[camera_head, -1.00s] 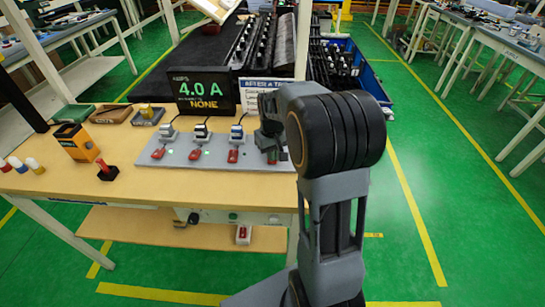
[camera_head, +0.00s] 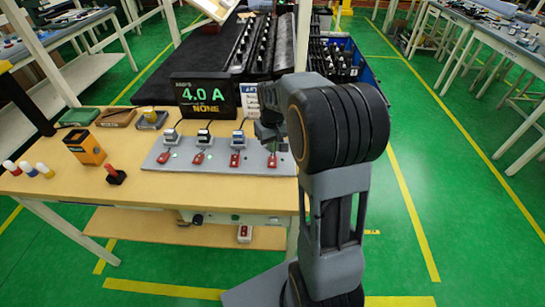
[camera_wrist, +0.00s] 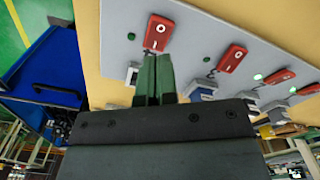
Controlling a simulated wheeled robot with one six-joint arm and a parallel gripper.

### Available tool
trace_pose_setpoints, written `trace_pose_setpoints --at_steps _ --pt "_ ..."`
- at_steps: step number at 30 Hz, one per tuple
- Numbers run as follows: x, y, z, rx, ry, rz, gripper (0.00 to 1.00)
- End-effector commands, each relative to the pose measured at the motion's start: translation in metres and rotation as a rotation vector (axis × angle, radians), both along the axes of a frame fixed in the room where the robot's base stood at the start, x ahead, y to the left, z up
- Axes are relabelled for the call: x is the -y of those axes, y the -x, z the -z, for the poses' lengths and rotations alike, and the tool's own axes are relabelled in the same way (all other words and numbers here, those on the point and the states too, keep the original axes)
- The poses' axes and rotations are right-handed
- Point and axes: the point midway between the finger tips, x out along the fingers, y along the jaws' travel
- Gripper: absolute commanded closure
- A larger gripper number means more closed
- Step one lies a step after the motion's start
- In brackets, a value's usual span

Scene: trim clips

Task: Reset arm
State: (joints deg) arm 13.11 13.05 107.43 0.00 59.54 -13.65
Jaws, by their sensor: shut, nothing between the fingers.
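My gripper (camera_wrist: 154,80) shows in the wrist view with its two green fingers together and nothing between them. It points toward the grey panel (camera_wrist: 205,30) with red switches. The nearest red switch (camera_wrist: 158,32) lies just beyond the fingertips in that view. I cannot tell the exact gap. In the head view my arm (camera_head: 335,130) stands at the right end of the workbench, folded over the bench. The gripper's fingers are mostly hidden behind my arm there. The grey panel (camera_head: 219,167) carries several red switches in a row.
A display (camera_head: 205,97) reading 4.0 A stands behind the panel. An orange box (camera_head: 83,144) and a red-topped black piece (camera_head: 115,174) stand on the bench (camera_head: 150,190). A blue bin (camera_wrist: 45,80) shows left of the gripper in the wrist view. Green floor (camera_head: 440,190) is clear at right.

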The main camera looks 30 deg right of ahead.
Motion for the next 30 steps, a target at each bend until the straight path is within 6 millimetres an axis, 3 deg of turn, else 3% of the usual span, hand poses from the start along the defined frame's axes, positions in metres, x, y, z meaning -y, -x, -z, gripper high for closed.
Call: trace_pose_setpoints --at_steps 3,21,24,30 --pt "0.000 0.000 -0.007 0.000 0.000 0.000 1.00" --pt "0.000 -0.001 -0.006 0.007 0.002 0.025 1.00" --pt "-0.006 0.021 0.008 -0.018 -0.004 0.083 1.00" --pt "-0.039 0.076 -0.013 0.058 0.006 0.115 1.00"
